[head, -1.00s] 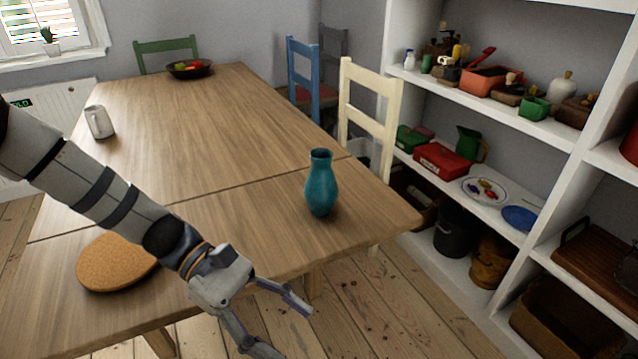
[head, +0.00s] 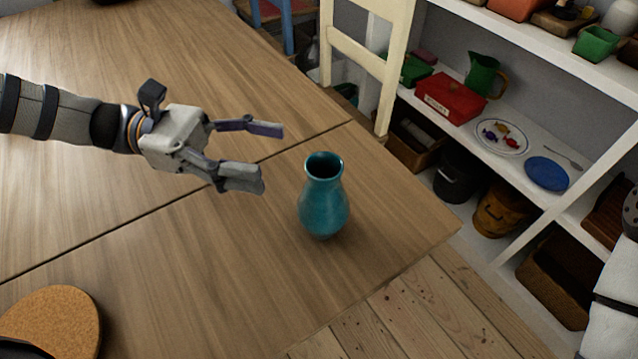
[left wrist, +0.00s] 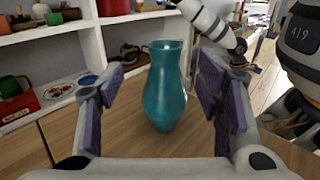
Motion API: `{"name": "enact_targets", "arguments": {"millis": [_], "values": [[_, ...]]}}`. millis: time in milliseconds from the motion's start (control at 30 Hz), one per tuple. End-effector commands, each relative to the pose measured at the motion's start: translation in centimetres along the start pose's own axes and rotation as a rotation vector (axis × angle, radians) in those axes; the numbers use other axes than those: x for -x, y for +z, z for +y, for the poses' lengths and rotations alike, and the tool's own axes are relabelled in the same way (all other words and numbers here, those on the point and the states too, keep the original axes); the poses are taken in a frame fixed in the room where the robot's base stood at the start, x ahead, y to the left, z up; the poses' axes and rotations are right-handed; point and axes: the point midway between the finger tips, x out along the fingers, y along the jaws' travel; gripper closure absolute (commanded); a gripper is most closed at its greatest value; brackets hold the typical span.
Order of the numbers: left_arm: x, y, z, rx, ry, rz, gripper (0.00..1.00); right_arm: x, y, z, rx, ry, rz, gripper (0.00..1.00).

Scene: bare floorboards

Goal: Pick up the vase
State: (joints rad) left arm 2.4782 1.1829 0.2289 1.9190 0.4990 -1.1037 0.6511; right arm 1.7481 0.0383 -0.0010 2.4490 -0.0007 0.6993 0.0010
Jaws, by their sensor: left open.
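The teal vase (head: 324,208) stands upright on the wooden table near its front right corner. My left gripper (head: 273,157) is open and empty, a short way left of the vase, its fingers pointing towards it. In the left wrist view the vase (left wrist: 165,88) appears between the two spread fingers (left wrist: 160,100), a little beyond their tips, and no contact shows. Part of my right arm (head: 612,300) shows at the right edge of the head view, and I cannot make out its gripper.
The table (head: 130,230) is clear around the vase. A round cork mat (head: 60,315) lies at the lower left. A cream chair (head: 372,62) stands at the table's far side.

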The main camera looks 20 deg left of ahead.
Motion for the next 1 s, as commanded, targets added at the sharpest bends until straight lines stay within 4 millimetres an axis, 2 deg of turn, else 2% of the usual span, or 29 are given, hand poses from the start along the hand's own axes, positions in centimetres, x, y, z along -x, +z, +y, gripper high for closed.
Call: {"name": "enact_targets", "arguments": {"millis": [100,267,433,533,733,767,1000], "values": [[-2.5,-0.5,-0.1,0.009,-0.004,0.001,0.41,-0.8,0.5,0.0,0.000,0.001,-0.022,0.24],[-4.5,-0.4,-0.2,0.008,-0.002,0.001,0.41,-1.2,0.6,0.0,0.001,0.001,-0.031,0.24],[-7.8,-0.6,-0.7,0.008,-0.004,0.002,0.41,-1.9,0.9,0.1,0.001,0.002,-0.048,0.24],[-8.8,-0.6,-0.6,0.007,-0.001,0.003,0.41,-2.1,1.0,0.1,0.001,0.003,-0.053,0.24],[-9.0,-0.4,-0.6,0.003,0.000,0.002,0.41,-2.0,1.0,0.1,0.002,0.002,-0.051,0.24],[-9.0,-0.4,-0.6,0.003,0.000,0.002,0.43,-2.0,1.0,0.1,0.002,0.002,-0.050,0.24],[-9.0,-0.3,-0.6,0.002,0.000,0.002,0.97,-2.0,1.0,0.1,0.002,0.002,-0.050,0.24]]}}
